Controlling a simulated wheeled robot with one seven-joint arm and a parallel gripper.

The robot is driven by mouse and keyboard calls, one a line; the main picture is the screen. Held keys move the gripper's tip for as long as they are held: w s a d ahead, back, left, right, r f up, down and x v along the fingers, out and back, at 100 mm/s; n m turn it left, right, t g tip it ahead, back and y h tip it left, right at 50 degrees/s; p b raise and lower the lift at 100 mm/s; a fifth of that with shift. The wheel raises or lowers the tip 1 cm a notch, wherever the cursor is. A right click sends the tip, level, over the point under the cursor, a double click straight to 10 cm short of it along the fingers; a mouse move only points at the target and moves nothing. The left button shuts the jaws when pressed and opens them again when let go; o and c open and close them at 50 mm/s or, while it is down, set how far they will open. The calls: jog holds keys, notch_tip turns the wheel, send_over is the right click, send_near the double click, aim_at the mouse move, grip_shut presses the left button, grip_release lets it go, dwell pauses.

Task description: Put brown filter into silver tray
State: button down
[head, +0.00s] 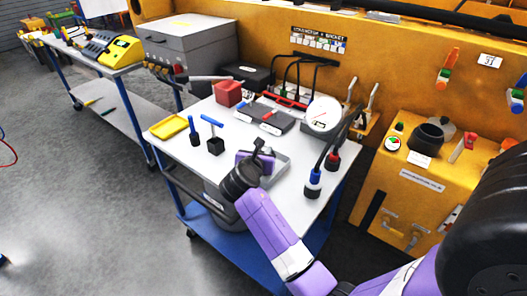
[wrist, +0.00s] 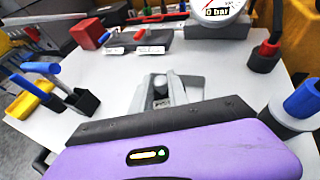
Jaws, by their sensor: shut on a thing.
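My gripper (head: 265,172) is low over the silver tray (head: 281,164), a shallow grey tray at the front middle of the white table top. The purple hand and black wrist cover much of the tray. In the wrist view the grey fingers (wrist: 170,92) show just beyond the purple hand. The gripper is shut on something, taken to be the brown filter. The held thing is mostly hidden by the hand, and its brown colour does not show clearly. I cannot tell whether it touches the tray.
A yellow tray (head: 169,127) and a blue-handled tool in a black block (head: 215,146) stand left. Black-and-blue tools (head: 314,183) stand right. A red cube (head: 228,93), a flat grey device (head: 264,117) and a round gauge (head: 323,114) are behind. Some table top is bare.

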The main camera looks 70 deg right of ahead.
jog(key=shift+f, duration=0.1)
jog(key=c, duration=1.3)
grip_release()
